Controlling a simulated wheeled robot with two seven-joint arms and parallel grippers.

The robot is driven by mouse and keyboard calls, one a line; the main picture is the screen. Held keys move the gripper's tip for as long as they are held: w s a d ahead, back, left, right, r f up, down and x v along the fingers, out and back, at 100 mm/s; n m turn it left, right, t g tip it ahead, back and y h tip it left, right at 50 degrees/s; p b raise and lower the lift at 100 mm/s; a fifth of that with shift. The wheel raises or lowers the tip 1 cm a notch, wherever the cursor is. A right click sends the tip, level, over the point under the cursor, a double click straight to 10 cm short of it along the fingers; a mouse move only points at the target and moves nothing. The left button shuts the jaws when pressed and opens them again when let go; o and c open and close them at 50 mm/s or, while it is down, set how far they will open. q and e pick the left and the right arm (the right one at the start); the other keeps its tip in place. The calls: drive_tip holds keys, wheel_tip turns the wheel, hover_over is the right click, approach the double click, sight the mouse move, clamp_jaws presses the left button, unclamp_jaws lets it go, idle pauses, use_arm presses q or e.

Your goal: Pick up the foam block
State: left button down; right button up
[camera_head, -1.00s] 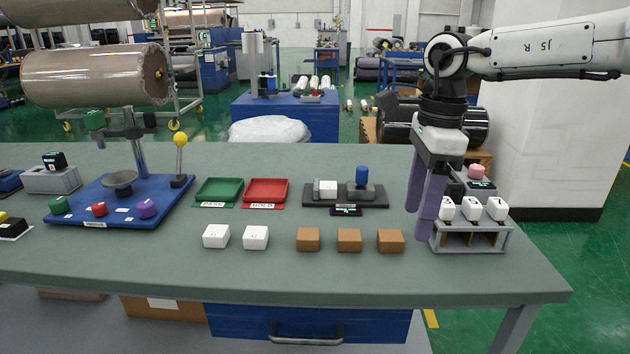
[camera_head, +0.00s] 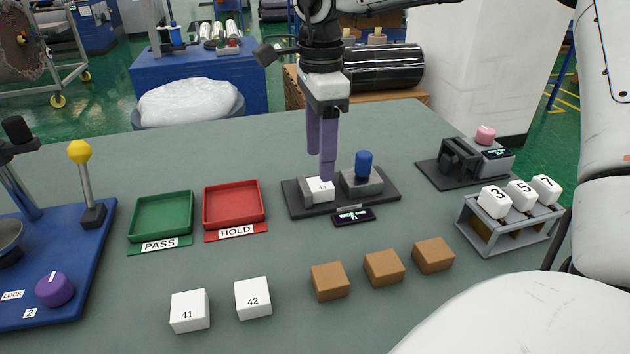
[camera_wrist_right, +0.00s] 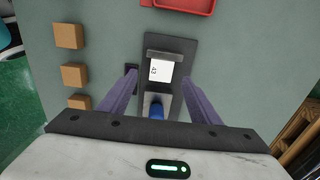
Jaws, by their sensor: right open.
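A white block (camera_head: 320,189) sits in a dark grey fixture (camera_head: 294,211) between grey jaws. In the right wrist view the white block (camera_wrist_right: 161,70) carries a number and lies between my fingertips in the picture. I take this to be the foam block. My right gripper (camera_head: 320,168) is open and points down, just above and behind the block in the head view. Its purple fingers (camera_wrist_right: 158,80) also show in the wrist view, with nothing held. Contact with the block cannot be told. My left gripper is not in view.
A blue knob (camera_head: 364,164) stands on the fixture right of the block. White blocks 41 (camera_head: 190,311) and 42 (camera_head: 253,298) and brown blocks (camera_head: 384,267) lie in front. Green (camera_head: 161,217) and red (camera_head: 233,205) trays are left; a numbered rack (camera_head: 509,222) is right.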

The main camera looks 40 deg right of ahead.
sight(320, 183)
drive_tip(key=shift+d+f, duration=0.15)
drive_tip(key=shift+f, duration=2.95)
drive_tip(key=shift+r, duration=0.1)
drive_tip(key=c, duration=1.1)
